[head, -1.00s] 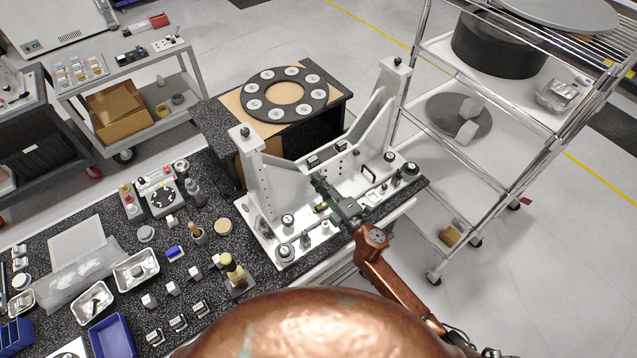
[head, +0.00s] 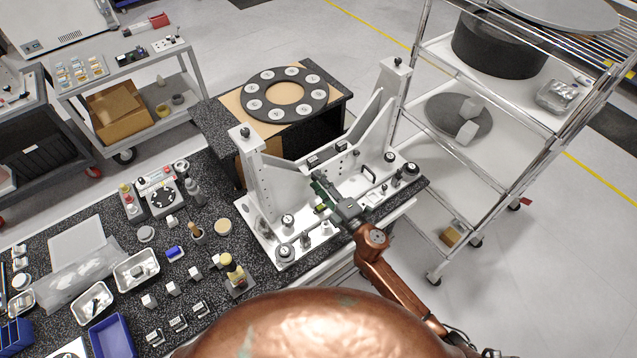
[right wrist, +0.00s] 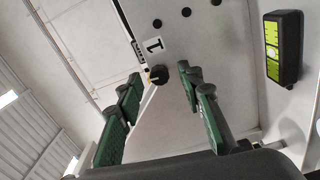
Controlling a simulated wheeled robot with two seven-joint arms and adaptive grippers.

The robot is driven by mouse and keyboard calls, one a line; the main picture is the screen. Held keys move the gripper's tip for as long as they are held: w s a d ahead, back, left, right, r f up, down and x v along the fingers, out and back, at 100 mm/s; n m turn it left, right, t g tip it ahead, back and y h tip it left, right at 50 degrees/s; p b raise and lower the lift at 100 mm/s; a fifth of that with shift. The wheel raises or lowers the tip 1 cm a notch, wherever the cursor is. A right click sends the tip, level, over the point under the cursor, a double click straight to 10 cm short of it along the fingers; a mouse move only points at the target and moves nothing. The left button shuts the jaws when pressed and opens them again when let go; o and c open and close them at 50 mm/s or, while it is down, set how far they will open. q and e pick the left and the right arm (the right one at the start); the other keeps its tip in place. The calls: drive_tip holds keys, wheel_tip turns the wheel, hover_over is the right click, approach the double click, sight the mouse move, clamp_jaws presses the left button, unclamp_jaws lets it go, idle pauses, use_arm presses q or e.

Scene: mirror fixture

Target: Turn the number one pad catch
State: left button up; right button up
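The white mirror fixture (head: 258,185) stands at the right end of the speckled bench. In the right wrist view, a white panel of it (right wrist: 195,35) carries a label "1" (right wrist: 153,44) with a small black knob-like catch (right wrist: 158,75) just below. My right gripper (right wrist: 160,78) has its green fingers spread, one on each side of the catch, with gaps visible on both sides. In the head view, my right gripper (head: 318,192) reaches over the fixture's front part. The catch cannot be made out there. My left gripper is not in view.
A black level with a yellow-green face (right wrist: 284,48) is on the fixture, right of the fingers. A round black ring plate (head: 285,94) lies behind the fixture. A wire rack (head: 500,190) stands to the right. Small parts and trays (head: 137,270) crowd the bench left.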

drive_tip(key=v, duration=1.2)
